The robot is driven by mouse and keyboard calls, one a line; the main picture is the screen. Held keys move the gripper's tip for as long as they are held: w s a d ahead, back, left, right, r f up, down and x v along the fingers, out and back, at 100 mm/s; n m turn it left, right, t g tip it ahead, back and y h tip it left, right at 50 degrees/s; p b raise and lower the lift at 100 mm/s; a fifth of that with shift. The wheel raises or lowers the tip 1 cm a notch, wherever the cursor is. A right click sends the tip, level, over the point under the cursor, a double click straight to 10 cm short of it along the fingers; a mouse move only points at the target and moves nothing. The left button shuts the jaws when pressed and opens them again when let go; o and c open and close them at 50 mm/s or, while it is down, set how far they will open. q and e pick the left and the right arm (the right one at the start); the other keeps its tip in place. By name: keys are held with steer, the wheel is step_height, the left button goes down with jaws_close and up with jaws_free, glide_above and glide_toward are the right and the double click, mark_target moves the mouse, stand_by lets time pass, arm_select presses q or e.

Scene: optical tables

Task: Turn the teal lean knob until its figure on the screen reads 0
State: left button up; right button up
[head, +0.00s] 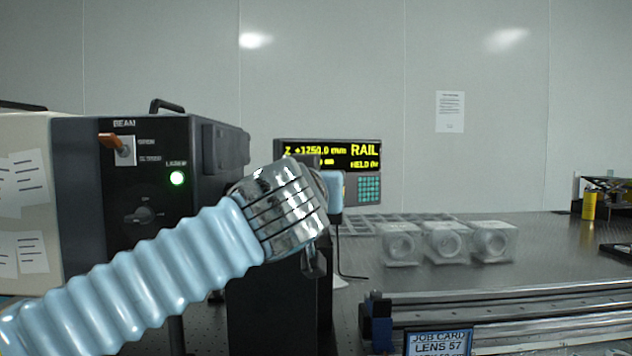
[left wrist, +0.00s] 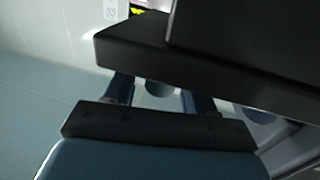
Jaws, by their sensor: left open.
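The screen (head: 330,155) is on a grey console at the back centre. It shows "Z +1250.0 mm" and "RAIL" in yellow; a lower line is partly covered by my left wrist, so I cannot read a lean figure. Contact is not clear. My right gripper is out of view.
A black laser box (head: 150,215) with a lit green lamp stands at the left. The black block (left wrist: 200,65) overhangs the fingers. Several clear cubes sit on the dark optical table (head: 560,255), with a rail (head: 520,305) and job card (head: 438,341) in front.

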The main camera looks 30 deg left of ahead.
arm_select(q)
steer(key=shift+c, duration=0.5)
steer(key=c, duration=0.8)
steer(key=shift+h, duration=0.3)
